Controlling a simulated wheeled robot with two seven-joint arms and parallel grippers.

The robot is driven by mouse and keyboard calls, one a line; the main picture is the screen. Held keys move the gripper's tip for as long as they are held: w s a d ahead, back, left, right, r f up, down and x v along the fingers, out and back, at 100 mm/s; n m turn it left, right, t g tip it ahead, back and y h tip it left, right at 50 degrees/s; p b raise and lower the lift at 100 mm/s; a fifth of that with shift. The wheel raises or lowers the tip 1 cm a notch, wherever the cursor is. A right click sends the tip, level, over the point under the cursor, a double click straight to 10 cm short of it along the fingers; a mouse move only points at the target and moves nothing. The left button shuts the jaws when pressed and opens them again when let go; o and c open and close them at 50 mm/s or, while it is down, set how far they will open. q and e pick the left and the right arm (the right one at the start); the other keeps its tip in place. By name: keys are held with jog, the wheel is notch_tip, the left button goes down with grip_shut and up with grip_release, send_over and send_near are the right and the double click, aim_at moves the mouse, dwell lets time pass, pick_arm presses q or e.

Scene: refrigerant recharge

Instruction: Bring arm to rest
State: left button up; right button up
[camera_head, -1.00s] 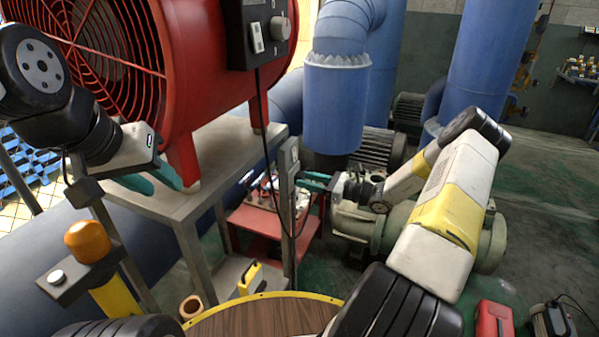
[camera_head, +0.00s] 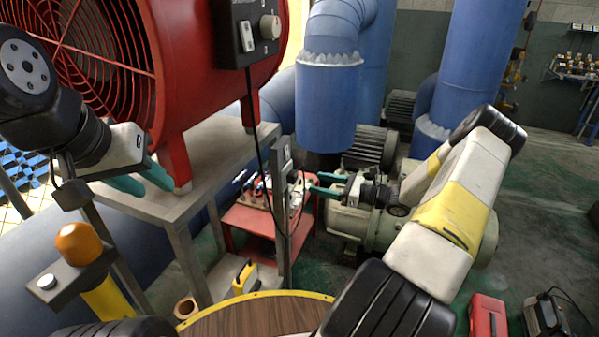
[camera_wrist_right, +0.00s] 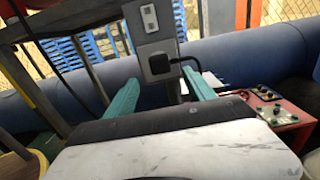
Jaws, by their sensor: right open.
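My right gripper (camera_head: 322,184) has teal fingers and is open and empty. In the head view it is to the right of a metal post, with a gap between them. In the right wrist view its spread fingers (camera_wrist_right: 160,92) frame a grey socket box (camera_wrist_right: 158,62) with a black plug in it. The box also shows edge-on on the post in the head view (camera_head: 284,152). My left gripper (camera_head: 147,180) is at the left, in front of the fan stand, with its two teal fingers apart and nothing between them.
A red fan (camera_head: 200,90) stands on a metal table (camera_head: 185,205). A red cart (camera_head: 243,218) with fittings is behind the post. A green pump (camera_head: 350,222) lies close behind my right arm. A round wooden table (camera_head: 250,318) is in front. Blue pipes (camera_head: 325,105) rise behind.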

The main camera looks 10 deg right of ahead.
jog(key=shift+s+d, duration=0.15)
jog(key=shift+d, duration=0.1)
jog(key=s+a+r+n+g+h, duration=0.6)
jog(key=s+a+r+n+g, duration=0.3)
jog(key=s+a+r+n, duration=0.45)
jog(key=s+d+r+n+t+h, duration=0.3)
jog(key=s+r+n+t+h, duration=0.2)
jog(key=s+r+n, duration=0.7)
jog(key=s+r+h, duration=0.1)
jog(key=s, duration=0.2)
jog(key=shift+s+r+h, duration=0.4)
jog(key=shift+c, duration=0.4)
